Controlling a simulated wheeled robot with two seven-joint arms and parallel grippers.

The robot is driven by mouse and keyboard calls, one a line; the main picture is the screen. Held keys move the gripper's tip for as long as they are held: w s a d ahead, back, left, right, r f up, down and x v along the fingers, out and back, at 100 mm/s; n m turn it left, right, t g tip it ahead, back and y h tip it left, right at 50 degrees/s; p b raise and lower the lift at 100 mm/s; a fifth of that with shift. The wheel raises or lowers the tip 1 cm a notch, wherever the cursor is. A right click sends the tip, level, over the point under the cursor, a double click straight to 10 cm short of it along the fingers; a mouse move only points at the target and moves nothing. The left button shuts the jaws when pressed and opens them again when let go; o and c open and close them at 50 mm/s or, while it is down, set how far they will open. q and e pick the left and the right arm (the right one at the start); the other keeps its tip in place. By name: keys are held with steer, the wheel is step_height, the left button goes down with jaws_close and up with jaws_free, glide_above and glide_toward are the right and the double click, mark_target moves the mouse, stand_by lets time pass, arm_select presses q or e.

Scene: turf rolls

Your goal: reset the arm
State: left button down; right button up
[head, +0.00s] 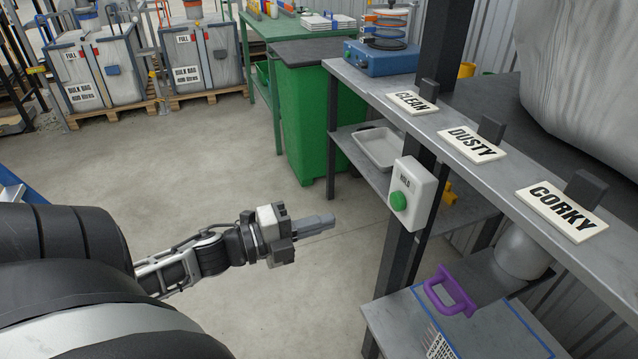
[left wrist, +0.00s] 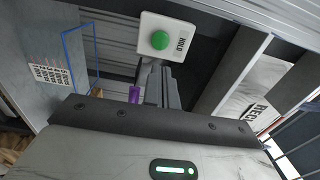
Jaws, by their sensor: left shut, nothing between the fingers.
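My left gripper (head: 318,225) reaches in from the left in the head view, over open floor. It is shut, with nothing between the fingers. Its fingertips are apart from a white box with a green button (head: 398,201), labelled HOLD, on a dark post to the right. In the left wrist view the shut fingers (left wrist: 162,85) point toward the same green button (left wrist: 159,41), which appears just beyond them. My right gripper is not in view.
A metal bench (head: 444,123) at right bears signs CLEAN (head: 411,102), DUSTY (head: 471,144) and CORKY (head: 562,212). Below it a purple handle (head: 449,291) sticks out over a lower table (head: 395,318). The middle floor is clear.

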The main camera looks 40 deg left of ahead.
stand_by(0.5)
arm_select(q)
steer(key=s+d+f+n+g+y, duration=0.2)
steer(key=s+d+f+n+g, duration=0.1)
steer(key=d+f+n, duration=0.4)
steer(key=s+d+f+n+g+y, duration=0.2)
steer(key=s+d+f+n, duration=0.3)
steer(key=d+f+n, duration=0.3)
steer(key=d+n+g, duration=0.1)
steer(key=d+n, duration=0.3)
steer(key=n, duration=0.1)
steer(key=shift+f, duration=0.3)
